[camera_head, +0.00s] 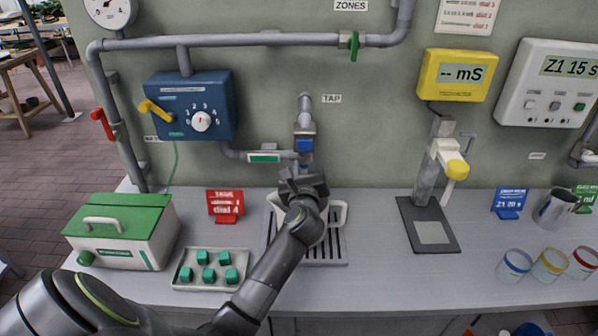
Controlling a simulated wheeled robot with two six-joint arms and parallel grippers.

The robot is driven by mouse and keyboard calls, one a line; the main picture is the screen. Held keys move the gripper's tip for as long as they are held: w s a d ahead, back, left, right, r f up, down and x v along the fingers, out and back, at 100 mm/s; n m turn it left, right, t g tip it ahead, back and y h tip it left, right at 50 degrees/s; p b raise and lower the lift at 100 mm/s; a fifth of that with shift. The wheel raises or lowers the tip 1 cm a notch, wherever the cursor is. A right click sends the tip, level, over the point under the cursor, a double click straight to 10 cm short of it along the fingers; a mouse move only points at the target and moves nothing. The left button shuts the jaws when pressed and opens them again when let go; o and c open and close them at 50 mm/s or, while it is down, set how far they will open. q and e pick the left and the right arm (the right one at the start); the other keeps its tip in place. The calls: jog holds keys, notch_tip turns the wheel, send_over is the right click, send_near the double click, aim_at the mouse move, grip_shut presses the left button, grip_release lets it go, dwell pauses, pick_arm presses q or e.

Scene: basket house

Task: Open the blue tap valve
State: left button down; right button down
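The tap (305,108) is a grey pipe on the wall beside a "TAP" label, with a blue valve (305,145) on its front. My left arm comes in from the lower left, and my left gripper (303,178) is just below the blue valve, in front of the tap's lower part. The gripper's body hides its fingertips and the tap's lower end, so I cannot tell whether it touches the tap or is open. My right gripper is not in view.
A grey drain tray (335,245) lies under the tap. A tray of green cubes (185,285) and a green-lidded box (120,225) stand left. A probe stand (450,238) and several jars (514,265) stand right. A blue control box (215,90) hangs left of the tap.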

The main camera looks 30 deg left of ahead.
pick_arm(q)
jog(key=c, duration=1.3)
grip_release()
jog(key=shift+w, duration=0.1)
jog(key=shift+o, duration=0.2)
